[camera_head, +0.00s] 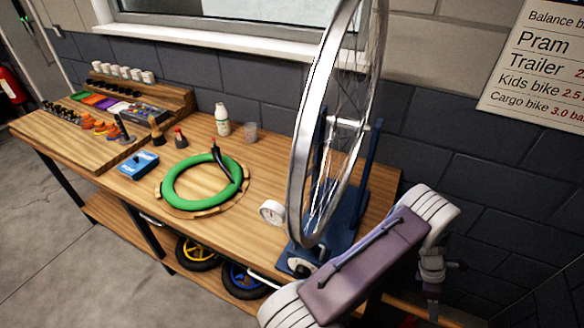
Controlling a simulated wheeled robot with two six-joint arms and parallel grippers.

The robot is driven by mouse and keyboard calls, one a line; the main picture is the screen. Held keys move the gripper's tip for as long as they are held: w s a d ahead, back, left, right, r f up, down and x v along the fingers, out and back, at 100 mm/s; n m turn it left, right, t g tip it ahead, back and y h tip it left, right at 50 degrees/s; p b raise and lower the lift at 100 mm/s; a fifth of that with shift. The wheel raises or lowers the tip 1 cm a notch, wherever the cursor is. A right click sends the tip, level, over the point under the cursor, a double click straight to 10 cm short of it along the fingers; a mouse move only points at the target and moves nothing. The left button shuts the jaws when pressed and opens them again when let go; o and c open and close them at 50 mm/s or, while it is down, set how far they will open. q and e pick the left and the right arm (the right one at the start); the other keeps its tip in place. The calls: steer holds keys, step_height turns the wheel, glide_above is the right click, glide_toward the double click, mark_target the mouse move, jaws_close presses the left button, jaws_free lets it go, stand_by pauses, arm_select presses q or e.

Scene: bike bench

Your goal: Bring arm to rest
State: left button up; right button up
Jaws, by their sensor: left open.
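My left arm (365,262) crosses the lower right of the head view, in front of the right end of the workbench. Its gripper (433,306) hangs down past the bench's right end, small and partly in shadow. It is open, and I see nothing between its fingers. My right gripper is not in view.
A large spoked wheel (303,140) stands upright in a blue stand (368,165) on the wooden bench (95,188), close to my arm. A round gauge (272,212), a green ring (172,199), a white bottle (222,120) and a blue box (138,165) are farther left.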

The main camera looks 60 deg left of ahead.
arm_select(q)
steer(key=v, duration=0.3)
steer(key=shift+r, duration=0.2)
step_height(320, 180, up, 14)
steer(key=d+m+t, duration=0.1)
steer(key=m+t, duration=0.1)
steer(key=m, duration=0.1)
steer(key=s+a+r+m+y, duration=0.1)
steer(key=s+a+m+y, duration=0.1)
steer(key=s+m, duration=0.8)
steer(key=s+a+r+m+g+y, duration=0.1)
steer(key=s+a+m, duration=0.3)
steer(key=s+m, duration=0.6)
steer(key=shift+m+g+y, duration=0.3)
steer(key=shift+m+y, duration=0.6)
steer(key=shift+m, duration=0.1)
